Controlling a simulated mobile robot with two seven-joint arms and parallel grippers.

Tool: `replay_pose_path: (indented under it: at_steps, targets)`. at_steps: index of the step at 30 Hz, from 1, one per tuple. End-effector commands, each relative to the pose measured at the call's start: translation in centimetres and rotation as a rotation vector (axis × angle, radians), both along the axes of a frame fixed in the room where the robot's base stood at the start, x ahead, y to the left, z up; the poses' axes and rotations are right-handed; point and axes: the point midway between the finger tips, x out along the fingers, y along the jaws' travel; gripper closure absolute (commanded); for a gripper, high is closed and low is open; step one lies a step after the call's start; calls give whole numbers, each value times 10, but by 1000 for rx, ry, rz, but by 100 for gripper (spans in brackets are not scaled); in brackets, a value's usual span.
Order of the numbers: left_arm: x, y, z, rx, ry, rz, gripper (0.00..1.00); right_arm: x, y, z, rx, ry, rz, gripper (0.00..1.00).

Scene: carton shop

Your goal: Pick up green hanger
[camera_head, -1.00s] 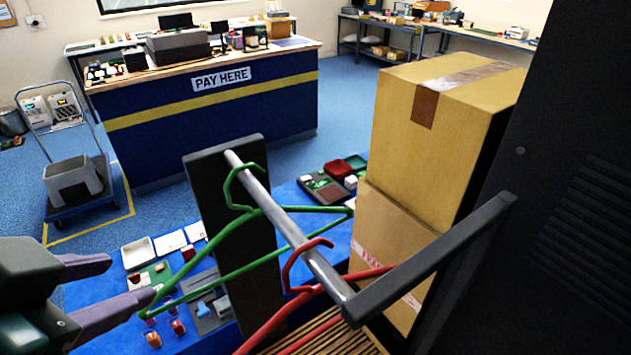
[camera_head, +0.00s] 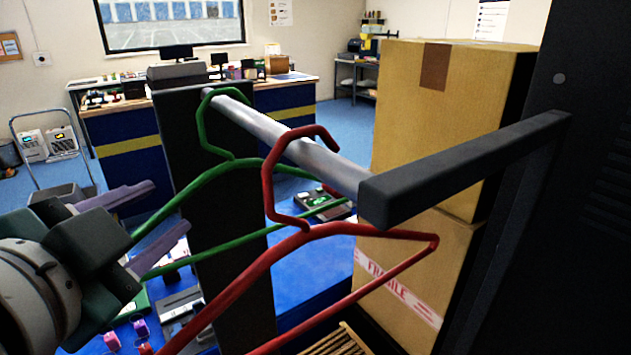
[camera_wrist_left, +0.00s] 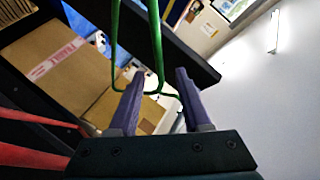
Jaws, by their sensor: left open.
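The green hanger (camera_head: 190,186) hangs by its hook on the metal rail (camera_head: 290,140) in the head view, behind the red hanger (camera_head: 265,262). My left gripper (camera_head: 170,207) is open at the green hanger's left end, its fingers pointing right. In the left wrist view, a part of the green hanger (camera_wrist_left: 157,45) lies between the fingertips of my left gripper (camera_wrist_left: 160,75), and another part is just left of them. The exact contact is unclear. The red hanger also shows at the left edge (camera_wrist_left: 30,155). My right gripper is not seen.
A dark bar (camera_head: 465,165) bears the rail's near end, and a dark panel (camera_head: 215,230) stands at its far end. Stacked cartons (camera_head: 450,130) stand right of the rail. A blue table (camera_head: 315,265) with small items lies below. A counter (camera_head: 125,145) is farther back.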

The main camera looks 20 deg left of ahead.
Motion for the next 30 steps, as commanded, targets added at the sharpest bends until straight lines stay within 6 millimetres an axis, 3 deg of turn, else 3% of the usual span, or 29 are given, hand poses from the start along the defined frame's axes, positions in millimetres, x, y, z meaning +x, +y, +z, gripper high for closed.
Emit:
replay_pose_path:
  at_steps: [10,20,30]
  targets:
    - [41,11,-13,0,-1,-1,52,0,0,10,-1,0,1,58]
    - [47,12,-16,-2,2,0,53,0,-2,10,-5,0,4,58]
    - [47,12,-16,-2,2,0,91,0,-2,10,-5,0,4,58]
